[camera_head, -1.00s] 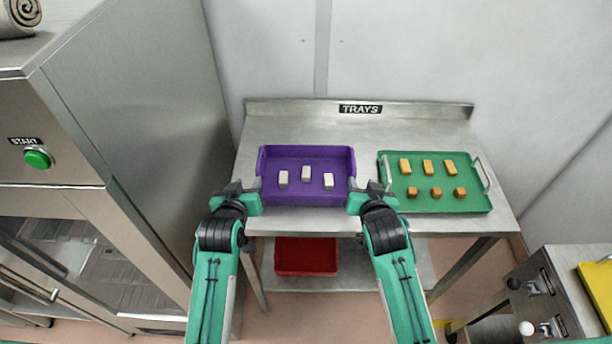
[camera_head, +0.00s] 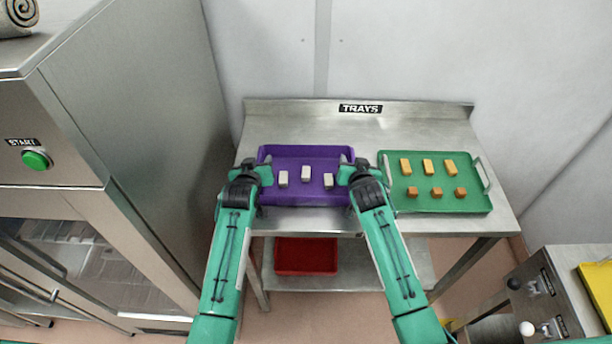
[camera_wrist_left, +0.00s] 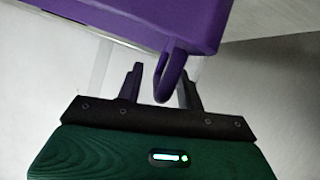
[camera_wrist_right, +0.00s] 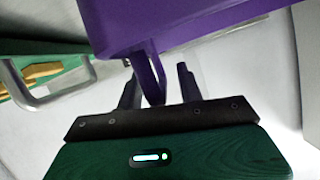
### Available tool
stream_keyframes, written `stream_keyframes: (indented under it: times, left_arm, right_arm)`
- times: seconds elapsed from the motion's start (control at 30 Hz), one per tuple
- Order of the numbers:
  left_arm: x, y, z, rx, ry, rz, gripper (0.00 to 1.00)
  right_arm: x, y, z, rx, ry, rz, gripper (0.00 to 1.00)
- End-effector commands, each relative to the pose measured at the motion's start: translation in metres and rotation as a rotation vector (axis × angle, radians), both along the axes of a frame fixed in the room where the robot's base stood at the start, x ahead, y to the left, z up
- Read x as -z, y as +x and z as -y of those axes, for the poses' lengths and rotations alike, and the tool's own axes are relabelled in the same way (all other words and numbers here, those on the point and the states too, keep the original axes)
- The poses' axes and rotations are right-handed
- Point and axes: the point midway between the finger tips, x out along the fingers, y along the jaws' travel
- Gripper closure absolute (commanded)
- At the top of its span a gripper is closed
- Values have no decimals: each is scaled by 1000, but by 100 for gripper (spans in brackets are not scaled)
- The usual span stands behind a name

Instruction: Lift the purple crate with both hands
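The purple crate (camera_head: 304,154) stands on the steel table with several pale blocks in it. My left gripper (camera_head: 257,172) is at the crate's left end and my right gripper (camera_head: 352,170) at its right end. In the left wrist view my left gripper's fingers (camera_wrist_left: 162,85) are apart, with the crate's purple handle (camera_wrist_left: 168,75) between them. In the right wrist view my right gripper's fingers (camera_wrist_right: 158,85) are also apart, with the other purple handle (camera_wrist_right: 149,78) between them, nearer the left finger. The crate appears to rest on the table.
A green tray (camera_head: 480,200) with orange and brown blocks stands close to the right of the crate. A red bin (camera_head: 306,257) is on the lower shelf. The steel table (camera_head: 300,125) is clear behind the crate. A steel cabinet (camera_head: 140,130) stands at the left.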

Motion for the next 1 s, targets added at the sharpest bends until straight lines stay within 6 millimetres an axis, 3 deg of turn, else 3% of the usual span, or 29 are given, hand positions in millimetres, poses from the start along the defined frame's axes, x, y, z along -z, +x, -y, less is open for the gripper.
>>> stream_keyframes:
  times: [0.43, 0.63, 1.0]
  left_arm:
    - [3, 7, 1, 0, 0, -1, 63]
    - [3, 6, 1, 0, 0, -1, 100]
    - [1, 7, 1, 0, 0, 1, 100]
  right_arm:
    - [3, 7, -1, 0, 0, -1, 63]
    - [3, 6, -1, 0, 0, -1, 100]
    - [1, 7, -1, -1, 0, 1, 100]
